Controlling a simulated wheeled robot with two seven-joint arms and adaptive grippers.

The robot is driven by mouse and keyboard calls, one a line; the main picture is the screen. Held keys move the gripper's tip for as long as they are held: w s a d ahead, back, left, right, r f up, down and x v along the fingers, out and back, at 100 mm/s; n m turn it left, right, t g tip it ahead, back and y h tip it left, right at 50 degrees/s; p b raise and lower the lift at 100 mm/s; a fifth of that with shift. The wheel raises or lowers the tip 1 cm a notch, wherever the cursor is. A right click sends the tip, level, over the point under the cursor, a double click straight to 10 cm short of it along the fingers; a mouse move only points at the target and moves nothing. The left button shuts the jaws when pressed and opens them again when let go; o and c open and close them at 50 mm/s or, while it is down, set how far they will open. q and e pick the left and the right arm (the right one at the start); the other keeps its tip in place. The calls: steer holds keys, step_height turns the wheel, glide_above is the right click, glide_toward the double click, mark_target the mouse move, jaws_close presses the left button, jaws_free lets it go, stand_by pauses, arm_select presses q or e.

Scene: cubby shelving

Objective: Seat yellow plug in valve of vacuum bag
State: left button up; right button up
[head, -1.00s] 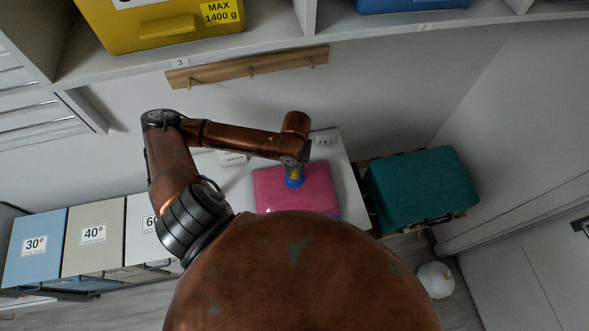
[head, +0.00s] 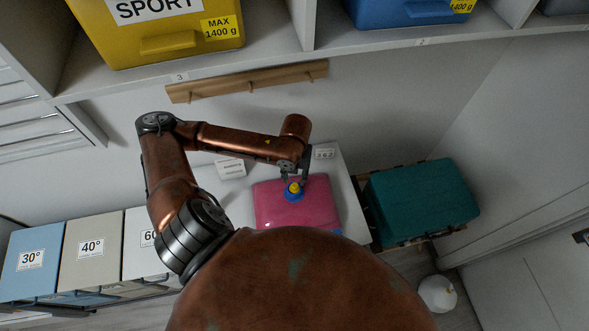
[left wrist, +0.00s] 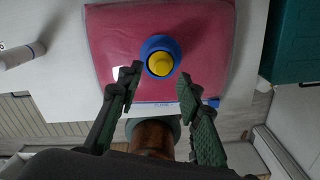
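The pink vacuum bag (head: 315,212) lies flat on a white surface; it also fills the upper left wrist view (left wrist: 205,35). Its round blue valve (left wrist: 149,45) is on the bag. The yellow plug (left wrist: 160,64) sits within the blue ring, and it also shows in the head view (head: 294,187). I cannot tell how deep it sits. My left gripper (head: 294,178) is just above the valve. In the left wrist view its fingers (left wrist: 164,85) are spread wide, apart from the plug, with nothing between them. My right gripper is not in view.
A teal case (head: 420,200) stands right of the white table (head: 345,190). Boxes marked 30° (head: 30,262) and 40° (head: 90,250) stand at left. A shelf (head: 270,65) with a yellow bin (head: 160,40) and a peg rail (head: 250,80) is above.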

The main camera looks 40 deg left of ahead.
mark_target(294, 185)
arm_select(q)
step_height(294, 185, up, 8)
steer(key=shift+f, duration=0.15)
steer(key=shift+d, duration=0.1)
stand_by(0.5)
